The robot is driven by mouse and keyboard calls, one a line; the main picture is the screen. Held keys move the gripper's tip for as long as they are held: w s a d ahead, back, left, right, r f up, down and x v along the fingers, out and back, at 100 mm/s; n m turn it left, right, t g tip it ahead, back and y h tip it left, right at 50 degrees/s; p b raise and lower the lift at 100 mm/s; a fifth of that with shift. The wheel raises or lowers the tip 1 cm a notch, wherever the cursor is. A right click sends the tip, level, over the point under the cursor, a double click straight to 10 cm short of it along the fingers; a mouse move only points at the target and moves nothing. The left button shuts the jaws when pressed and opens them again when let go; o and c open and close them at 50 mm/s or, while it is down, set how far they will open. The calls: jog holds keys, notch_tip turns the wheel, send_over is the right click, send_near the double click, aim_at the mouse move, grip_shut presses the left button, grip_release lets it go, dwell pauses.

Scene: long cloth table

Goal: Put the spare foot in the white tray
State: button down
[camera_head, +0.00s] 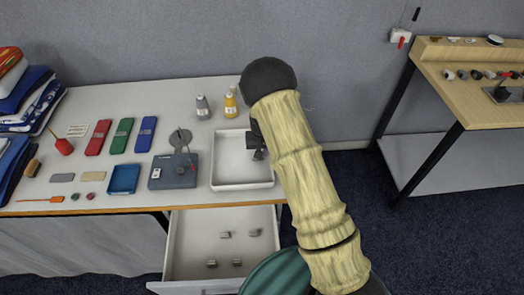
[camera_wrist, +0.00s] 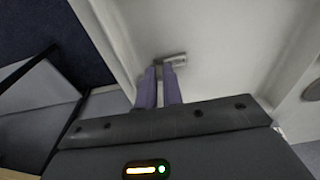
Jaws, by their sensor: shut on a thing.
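My gripper (camera_head: 257,150) is over the white tray (camera_head: 227,186), inside its right part in the head view. In the wrist view my gripper (camera_wrist: 160,69) has its two purple fingers close together on a small grey metal piece, the spare foot (camera_wrist: 175,57). The pale tray floor (camera_wrist: 225,60) lies beyond it. I cannot tell whether the foot touches the floor. The rest of the tray looks empty.
A grey-blue box with a thin upright arm (camera_head: 174,172) stands just left of the tray. Two bottles (camera_head: 230,104) stand behind it. An open drawer (camera_head: 190,250) below holds several small metal pieces. A blue tray (camera_head: 124,179) sits farther left.

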jog(key=shift+f, duration=0.1)
jog(key=c, duration=1.9)
grip_release()
jog(key=shift+c, duration=0.2)
jog(key=o, duration=0.4)
notch_tip(320, 180, up, 12)
jog(key=s+b, duration=0.1)
jog(key=shift+s, duration=0.25)
